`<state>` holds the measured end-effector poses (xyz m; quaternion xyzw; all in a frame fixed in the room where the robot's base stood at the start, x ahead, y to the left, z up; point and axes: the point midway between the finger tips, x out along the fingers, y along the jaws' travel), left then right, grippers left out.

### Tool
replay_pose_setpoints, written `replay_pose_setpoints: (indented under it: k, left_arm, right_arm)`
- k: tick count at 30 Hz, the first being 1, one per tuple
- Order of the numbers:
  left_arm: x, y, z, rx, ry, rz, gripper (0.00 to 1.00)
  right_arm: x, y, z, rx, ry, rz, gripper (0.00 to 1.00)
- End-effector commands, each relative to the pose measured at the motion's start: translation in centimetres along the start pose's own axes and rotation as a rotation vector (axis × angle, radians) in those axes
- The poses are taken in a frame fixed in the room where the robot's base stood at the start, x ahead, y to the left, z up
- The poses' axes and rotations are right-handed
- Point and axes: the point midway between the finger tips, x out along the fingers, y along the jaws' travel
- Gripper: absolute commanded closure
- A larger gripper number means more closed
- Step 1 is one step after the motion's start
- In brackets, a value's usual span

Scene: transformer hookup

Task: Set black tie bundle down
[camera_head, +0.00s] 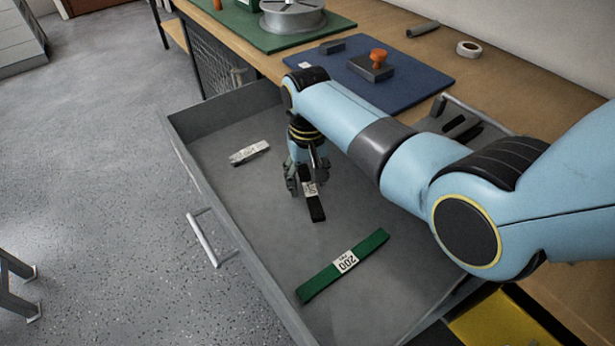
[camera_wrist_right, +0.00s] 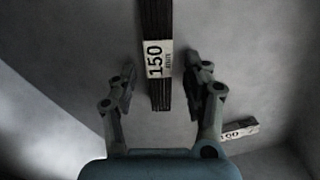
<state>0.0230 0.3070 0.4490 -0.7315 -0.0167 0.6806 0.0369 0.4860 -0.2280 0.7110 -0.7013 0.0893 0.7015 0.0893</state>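The black tie bundle (camera_head: 315,208) lies in the open drawer (camera_head: 215,125), with a white label reading 150 in the right wrist view (camera_wrist_right: 158,60). My right gripper (camera_head: 306,182) reaches down into the drawer over one end of it. In the right wrist view the fingers (camera_wrist_right: 160,78) stand apart on either side of the bundle, with a gap on each side. The bundle looks as if it rests on the drawer floor; its exact height is hard to tell. My left gripper is not in view.
A green bundle labelled 200 (camera_head: 345,262) lies nearer in the drawer. A small white-labelled bundle (camera_head: 249,152) lies toward the far left. Bare drawer floor separates them.

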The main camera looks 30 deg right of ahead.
Motion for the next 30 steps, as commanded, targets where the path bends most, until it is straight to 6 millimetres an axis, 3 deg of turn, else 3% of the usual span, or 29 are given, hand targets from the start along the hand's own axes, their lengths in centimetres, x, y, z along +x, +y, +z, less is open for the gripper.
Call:
replay_pose_setpoints:
  k: [6,10,21,30]
  left_arm:
    - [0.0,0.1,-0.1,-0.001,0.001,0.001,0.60]
    - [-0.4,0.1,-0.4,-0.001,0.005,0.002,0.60]
    - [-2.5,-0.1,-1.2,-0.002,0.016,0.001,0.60]
    - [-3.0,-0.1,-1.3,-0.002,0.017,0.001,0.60]
  right_arm:
    - [-0.1,0.0,0.0,0.000,0.000,0.000,0.51]
    - [-1.2,0.0,-0.1,0.000,0.002,-0.001,0.51]
    - [-9.1,0.0,-0.1,0.000,0.003,-0.001,0.51]
    - [-12.2,0.0,0.0,0.000,-0.001,0.000,0.51]
